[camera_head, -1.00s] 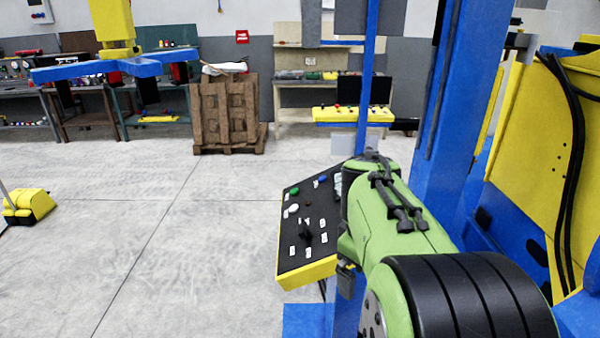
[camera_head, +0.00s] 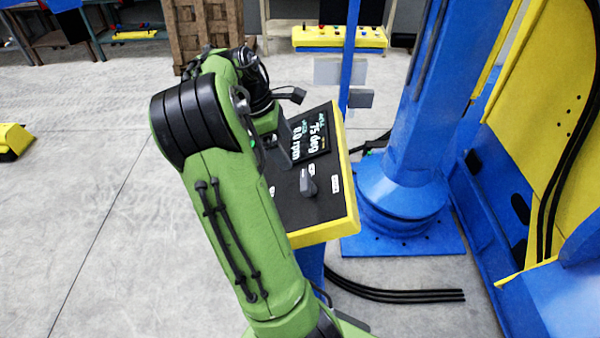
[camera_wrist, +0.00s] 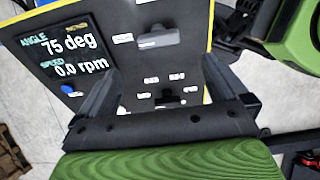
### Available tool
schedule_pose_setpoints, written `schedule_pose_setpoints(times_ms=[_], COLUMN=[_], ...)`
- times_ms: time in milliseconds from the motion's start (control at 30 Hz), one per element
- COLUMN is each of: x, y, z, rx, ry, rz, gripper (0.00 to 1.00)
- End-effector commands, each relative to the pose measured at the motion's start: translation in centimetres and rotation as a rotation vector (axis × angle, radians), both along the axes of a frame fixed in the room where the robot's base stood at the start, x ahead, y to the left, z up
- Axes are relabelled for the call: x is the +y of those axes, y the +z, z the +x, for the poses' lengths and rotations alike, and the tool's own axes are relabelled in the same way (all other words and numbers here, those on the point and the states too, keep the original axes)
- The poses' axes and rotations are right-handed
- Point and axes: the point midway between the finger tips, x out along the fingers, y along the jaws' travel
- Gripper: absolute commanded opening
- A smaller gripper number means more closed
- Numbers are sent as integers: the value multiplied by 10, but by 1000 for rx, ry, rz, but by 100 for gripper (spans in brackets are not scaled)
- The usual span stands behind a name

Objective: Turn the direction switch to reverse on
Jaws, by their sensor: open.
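The control panel (camera_head: 332,215) is a black sloped board with a yellow edge. Its screen (camera_head: 313,132) reads 75 deg and 0.0 rpm. A dark grey handle knob (camera_head: 308,182) stands between white labels near the panel's front edge; it also shows at the top of the wrist view (camera_wrist: 158,38). In the wrist view, a smaller black switch (camera_wrist: 168,97) has several white labels around it. The label words are too small to read, so I cannot tell which is the direction switch. My gripper (camera_wrist: 160,68) is open over the panel, its fingers either side of the small switch, with nothing held.
A blue button (camera_wrist: 68,88) sits below the screen. A blue column (camera_head: 405,120) and yellow machine frame (camera_head: 560,110) stand right of the panel. Black cables (camera_head: 395,293) lie on the floor. Open floor (camera_head: 90,180) is at the left.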

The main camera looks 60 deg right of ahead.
Motion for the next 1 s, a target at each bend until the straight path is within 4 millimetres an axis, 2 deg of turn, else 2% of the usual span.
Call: schedule_pose_setpoints(times_ms=[33, 200, 400, 500, 633, 867, 1000], x=[-2, -10, -18, -21, -23, -23, -23], y=[-18, -59, -102, -116, -124, -125, -124], z=[-6, -21, -37, -42, -45, -45, -45], rx=[3, 2, 2, 1, -1, -1, -1], ry=[-4, -5, -3, -2, -2, -1, -1], rz=[4, 4, 4, 2, 0, 0, 0], gripper=[100, 100, 100, 100, 100, 100, 80])
